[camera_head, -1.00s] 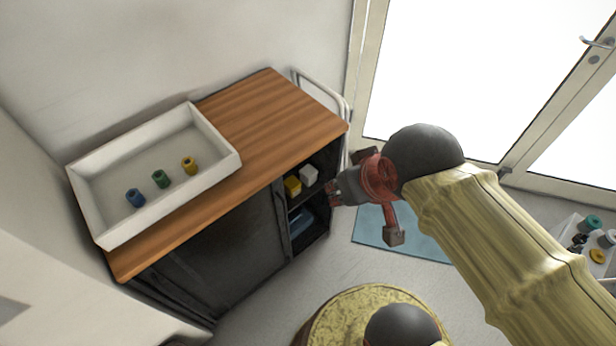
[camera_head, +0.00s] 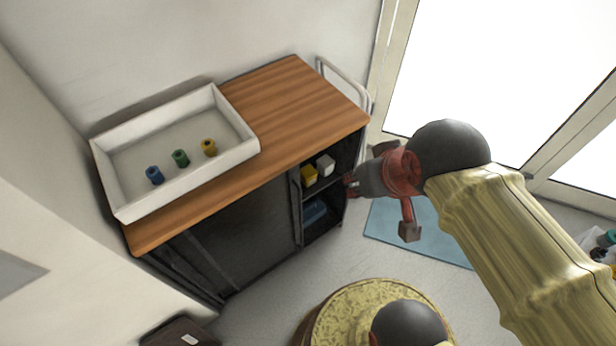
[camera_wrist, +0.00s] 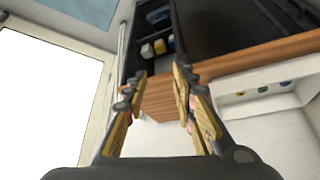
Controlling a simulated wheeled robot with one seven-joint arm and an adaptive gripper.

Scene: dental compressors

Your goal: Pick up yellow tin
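A small yellow tin-like object (camera_head: 309,175) sits on the upper shelf in the open right part of the dark cabinet (camera_head: 238,232), beside a white one (camera_head: 325,165). In the wrist view the yellow object (camera_wrist: 160,47) and the white one (camera_wrist: 147,51) show near the top. Another small yellow cylinder (camera_head: 209,147) stands in the white tray (camera_head: 118,207) on the cabinet top. My gripper (camera_head: 349,185) is at the right of the cabinet opening, apart from these objects. In the wrist view my gripper (camera_wrist: 160,77) has its fingers spread with nothing between them.
A green cylinder (camera_head: 181,158) and a blue one (camera_head: 155,175) share the tray. A blue item (camera_head: 315,212) lies lower in the cabinet. The wooden top (camera_head: 290,105) is bare right of the tray. A metal rail (camera_head: 345,80) and a glazed door stand at the right.

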